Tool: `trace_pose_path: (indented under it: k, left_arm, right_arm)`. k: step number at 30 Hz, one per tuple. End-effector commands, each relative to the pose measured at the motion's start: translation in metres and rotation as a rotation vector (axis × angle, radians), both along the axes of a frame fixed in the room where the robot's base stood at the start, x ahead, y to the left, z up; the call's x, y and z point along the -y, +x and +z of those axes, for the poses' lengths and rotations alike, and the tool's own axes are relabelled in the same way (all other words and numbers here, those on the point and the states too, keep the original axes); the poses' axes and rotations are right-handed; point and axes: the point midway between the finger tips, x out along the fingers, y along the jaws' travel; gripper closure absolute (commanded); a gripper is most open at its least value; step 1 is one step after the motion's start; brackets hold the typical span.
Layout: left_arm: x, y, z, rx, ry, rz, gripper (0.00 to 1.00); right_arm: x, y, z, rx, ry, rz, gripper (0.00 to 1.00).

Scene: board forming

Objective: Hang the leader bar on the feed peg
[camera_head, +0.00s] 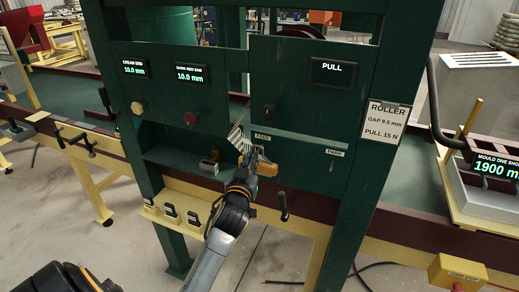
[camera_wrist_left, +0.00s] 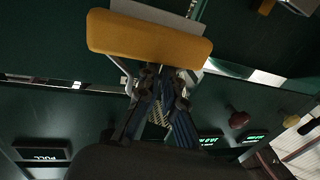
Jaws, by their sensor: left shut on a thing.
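My left gripper (camera_head: 251,160) is at the green machine panel, just below the FEED label (camera_head: 262,136). It is shut on the yellow-orange leader bar (camera_head: 266,168), which also fills the top of the left wrist view (camera_wrist_left: 150,38). Thin metal wire shows beside the bar there. The gripper fingers (camera_wrist_left: 162,95) show dark with blue parts just below the bar. The feed peg is hidden behind the gripper and bar, so I cannot tell whether the bar touches it. My right gripper is not in view.
The PARK label (camera_head: 335,153) is to the right on the same panel. A grey slatted metal piece (camera_head: 238,138) is just above left of my gripper. A dark knob (camera_head: 268,110) is above, and a dark handle (camera_head: 284,206) hangs below. A yellow ledge (camera_head: 185,203) lies lower left.

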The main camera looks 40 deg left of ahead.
Motion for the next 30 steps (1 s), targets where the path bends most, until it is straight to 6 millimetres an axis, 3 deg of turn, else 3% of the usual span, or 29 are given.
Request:
trace_pose_path:
  k: [30]
  left_arm:
    - [-0.0021,0.0098,-0.0064,0.002,0.0,-0.001,1.0]
  right_arm:
    - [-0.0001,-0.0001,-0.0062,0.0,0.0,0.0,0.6]
